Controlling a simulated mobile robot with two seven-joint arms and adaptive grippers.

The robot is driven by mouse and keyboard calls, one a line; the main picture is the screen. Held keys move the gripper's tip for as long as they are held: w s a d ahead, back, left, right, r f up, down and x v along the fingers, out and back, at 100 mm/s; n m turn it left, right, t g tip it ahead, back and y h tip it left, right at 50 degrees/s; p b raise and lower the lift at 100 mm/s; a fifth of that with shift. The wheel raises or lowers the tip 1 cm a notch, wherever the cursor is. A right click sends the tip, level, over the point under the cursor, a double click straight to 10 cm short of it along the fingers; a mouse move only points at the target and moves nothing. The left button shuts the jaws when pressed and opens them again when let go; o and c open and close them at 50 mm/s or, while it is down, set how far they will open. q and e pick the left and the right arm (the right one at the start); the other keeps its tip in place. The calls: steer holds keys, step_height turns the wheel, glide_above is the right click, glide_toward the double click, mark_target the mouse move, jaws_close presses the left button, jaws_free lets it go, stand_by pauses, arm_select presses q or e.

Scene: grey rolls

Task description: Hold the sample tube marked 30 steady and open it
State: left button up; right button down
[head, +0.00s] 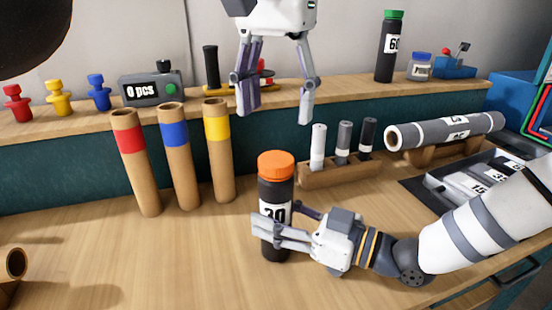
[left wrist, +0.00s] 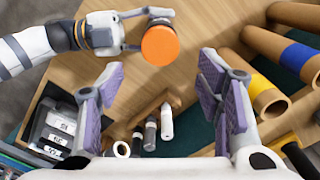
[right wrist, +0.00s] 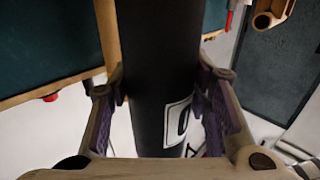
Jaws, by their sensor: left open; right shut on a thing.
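The sample tube marked 30 (head: 276,190) stands upright on the table, black with a white label and an orange cap (head: 276,165). The cap is on the tube. My right gripper (head: 268,232) is shut around the lower half of the tube; in the right wrist view the black tube (right wrist: 158,70) sits between its fingers. My left gripper (head: 278,112) is open and empty, above and behind the cap. In the left wrist view the orange cap (left wrist: 160,45) lies beyond the open fingers (left wrist: 163,100), apart from them.
Three cardboard tubes with red (head: 131,140), blue (head: 174,134) and yellow (head: 217,127) bands stand at left. A wooden rack (head: 340,173) with three small vials stands behind the tube. A grey roll (head: 445,131) lies on a stand at right. The front left table is mostly clear.

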mark_target(276, 159)
arm_select(q)
steer(key=m, duration=1.1)
steer(key=shift+m, duration=0.3)
steer(key=m, duration=0.9)
steer(key=shift+m, duration=0.4)
steer(key=m, duration=0.4)
steer(key=shift+m, duration=0.4)
steer(key=shift+f, duration=0.25)
step_height(276, 159, down, 8)
steer(key=shift+r, duration=0.25)
